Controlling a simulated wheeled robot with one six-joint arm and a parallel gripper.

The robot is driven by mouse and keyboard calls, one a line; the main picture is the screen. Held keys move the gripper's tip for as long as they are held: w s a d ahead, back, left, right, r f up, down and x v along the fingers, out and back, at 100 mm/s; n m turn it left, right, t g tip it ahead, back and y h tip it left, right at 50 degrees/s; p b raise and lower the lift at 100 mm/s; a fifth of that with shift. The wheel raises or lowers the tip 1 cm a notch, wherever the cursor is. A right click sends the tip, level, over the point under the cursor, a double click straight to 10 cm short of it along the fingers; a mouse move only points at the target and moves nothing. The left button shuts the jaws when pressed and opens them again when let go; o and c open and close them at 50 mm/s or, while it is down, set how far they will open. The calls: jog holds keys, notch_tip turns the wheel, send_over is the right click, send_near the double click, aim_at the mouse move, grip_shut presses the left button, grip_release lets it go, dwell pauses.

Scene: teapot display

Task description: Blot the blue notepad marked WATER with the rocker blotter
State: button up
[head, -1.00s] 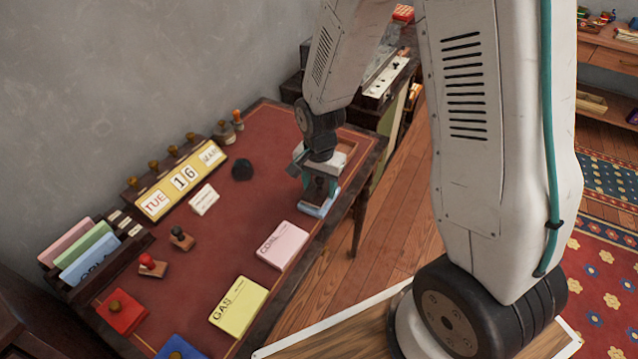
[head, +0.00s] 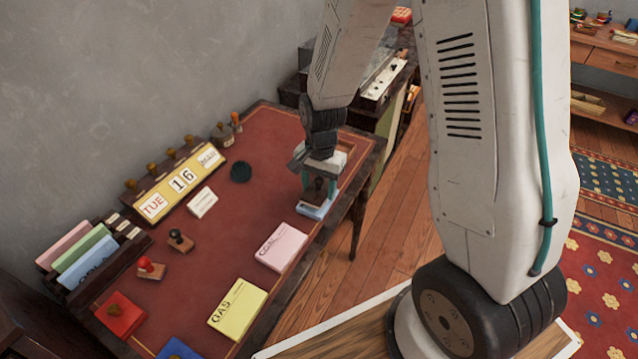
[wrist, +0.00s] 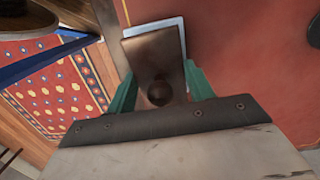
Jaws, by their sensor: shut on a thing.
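The rocker blotter (wrist: 150,55) is a brown block with a dark round knob. In the wrist view it sits between the teal fingers of my gripper (wrist: 160,88), which is shut on it around the knob. A light blue notepad (head: 313,211) lies under the blotter at the table's right edge. A strip of the notepad also shows past the blotter in the wrist view (wrist: 181,26). The blotter is over the notepad and looks close to or on it; I cannot tell whether they touch. The notepad's lettering is hidden.
The pink COAL notepad (head: 281,247) and yellow GAS notepad (head: 238,308) lie along the front edge of the red-topped desk (head: 215,245). The desk's middle is clear.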

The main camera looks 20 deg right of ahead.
jog(key=shift+s+a+t+h, duration=0.1)
jog(key=shift+a+t+h, duration=0.05)
jog(key=shift+t+h, duration=0.2)
jog(key=shift+s+a+t+h, duration=0.15)
jog(key=shift+a+t+h, duration=0.05)
jog(key=shift+t+h, duration=0.25)
jog(key=shift+s+a+t+h, duration=0.15)
jog(key=shift+t+h, duration=0.15)
jog(key=shift+h, duration=0.2)
jog(key=shift+r, duration=0.1)
jog(key=shift+w+d+g+y, duration=0.25)
jog(key=shift+d+g+y, duration=0.15)
jog(key=shift+g+y, duration=0.25)
jog(key=shift+w+y, duration=0.1)
jog(key=shift+y, duration=0.15)
jog(key=shift+g, duration=0.25)
jog(key=shift+w+d+g+y, duration=0.3)
jog(key=shift+g+y, duration=0.4)
jog(key=shift+y, duration=0.2)
